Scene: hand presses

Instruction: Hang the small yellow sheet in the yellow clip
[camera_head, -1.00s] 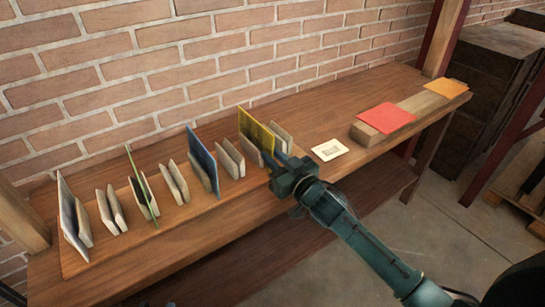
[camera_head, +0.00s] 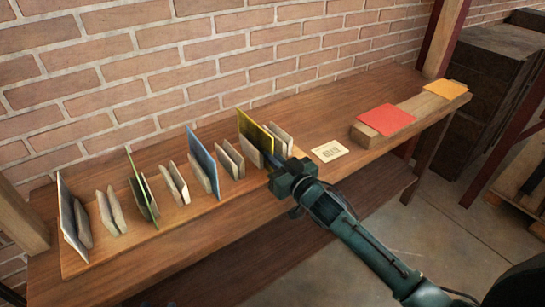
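A small yellow sheet (camera_head: 254,131) stands upright at the right end of a row of pale clips. It stands between the two halves of a pale clip (camera_head: 281,140), with its lower part hidden. I cannot see any yellow colour on this clip. My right gripper (camera_head: 272,162) comes in from the lower right and has its fingers at the sheet's near edge. The fingers are small and partly hidden, so I cannot tell whether they are shut on the sheet. My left gripper is not in view.
A blue sheet (camera_head: 204,165), a green sheet (camera_head: 138,183) and a grey sheet (camera_head: 66,205) stand in clips to the left. A printed card (camera_head: 329,151) lies on the bench (camera_head: 310,112). A red sheet (camera_head: 386,120) and an orange-yellow sheet (camera_head: 447,94) lie on a wooden block at right.

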